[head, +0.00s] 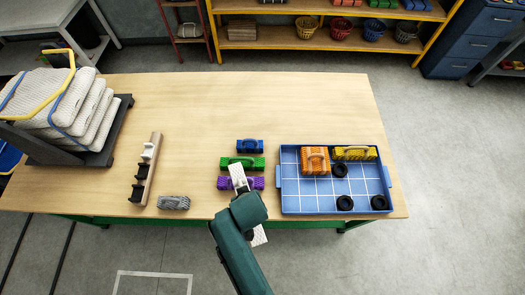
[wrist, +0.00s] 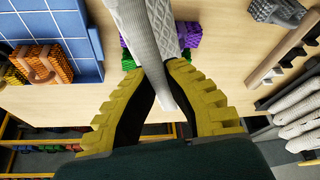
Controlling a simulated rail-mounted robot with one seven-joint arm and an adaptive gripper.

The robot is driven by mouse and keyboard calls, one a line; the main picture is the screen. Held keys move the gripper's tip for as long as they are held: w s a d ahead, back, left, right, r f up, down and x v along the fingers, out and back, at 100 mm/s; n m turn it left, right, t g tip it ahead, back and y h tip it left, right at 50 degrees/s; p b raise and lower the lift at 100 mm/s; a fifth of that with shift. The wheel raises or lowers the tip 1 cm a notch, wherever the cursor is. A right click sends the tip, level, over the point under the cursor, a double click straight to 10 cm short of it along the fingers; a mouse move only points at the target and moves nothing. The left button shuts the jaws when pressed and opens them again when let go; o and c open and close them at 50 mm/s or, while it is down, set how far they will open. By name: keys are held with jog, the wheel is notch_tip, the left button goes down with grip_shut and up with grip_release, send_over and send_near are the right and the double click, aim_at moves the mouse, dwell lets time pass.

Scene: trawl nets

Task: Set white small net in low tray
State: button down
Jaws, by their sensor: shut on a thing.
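My gripper (wrist: 164,78) is shut on the grey-white knitted handle of the white small net (wrist: 137,22). In the head view, parts of this net (head: 238,175) show past both sides of my arm, which hides the fingers. The net is over the front of the table, partly covering the purple net (head: 226,184); its height is unclear. The low tray (head: 300,194), blue with a white grid, lies to its right. It holds an orange net (head: 315,158) and a yellow net (head: 353,153) at the back, and several black rings (head: 345,203).
A green net (head: 252,163) and a blue net (head: 249,146) lie behind the purple one. A grey net (head: 173,202) and a wooden rack (head: 149,168) stand left, with large white nets (head: 55,100) on a dark stand beyond. The table's back middle is clear.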

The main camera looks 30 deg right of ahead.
jog(key=w+d+f+m+h+b, duration=0.1)
jog(key=w+d+f+m+b, duration=0.2)
jog(key=d+b, duration=0.7)
jog(key=w+d+f+m+h+b, duration=0.1)
jog(key=w+d+f+b, duration=0.35)
jog(key=d, duration=0.95)
jog(key=shift+g+y, duration=0.3)
jog(key=f+b, duration=0.1)
jog(key=f, duration=0.2)
jog(key=s+f, duration=0.1)
jog(key=f, duration=0.3)
jog(key=f+b, duration=0.1)
jog(key=f, duration=0.2)
jog(key=shift+s+f+b, duration=0.2)
jog(key=shift+s+b, duration=0.1)
jog(key=shift+b, duration=0.05)
jog(key=c, duration=1.6)
grip_release()
jog(key=shift+f, duration=0.2)
jog(key=o, duration=0.4)
jog(key=shift+c, duration=0.2)
